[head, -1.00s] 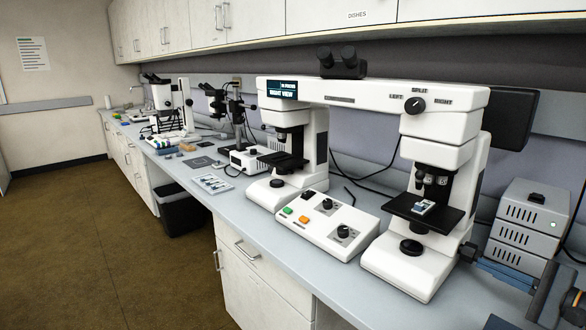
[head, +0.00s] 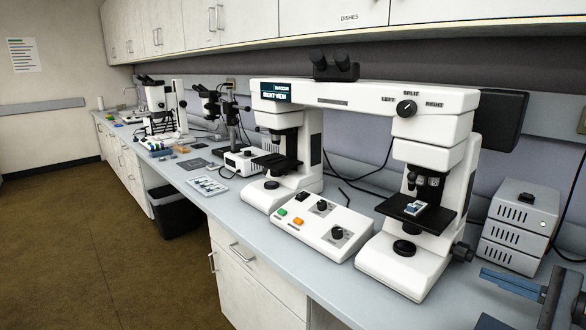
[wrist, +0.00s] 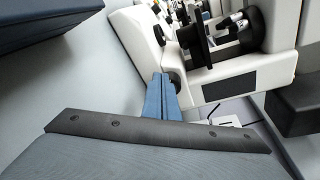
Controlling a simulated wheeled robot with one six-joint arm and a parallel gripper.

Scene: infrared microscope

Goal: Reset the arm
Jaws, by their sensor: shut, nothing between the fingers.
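My gripper (head: 486,275) shows at the lower right in the head view, with slim blue fingers pointing left toward the right microscope (head: 412,215). In the wrist view its blue fingers (wrist: 160,82) lie together, shut, with nothing between them. The fingertips appear close to the black focus knob (head: 462,252) in the head view; the exact gap cannot be told. The white microscope body also shows beyond the fingers in the wrist view (wrist: 215,75). Part of my arm is cut off by the frame's right edge.
A grey stacked box unit (head: 516,232) stands just behind my gripper. A control panel (head: 312,228) with coloured buttons sits left of the right microscope. A small slide-like piece (head: 416,208) lies on its black stage. Cabinets (head: 345,18) hang above the bench.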

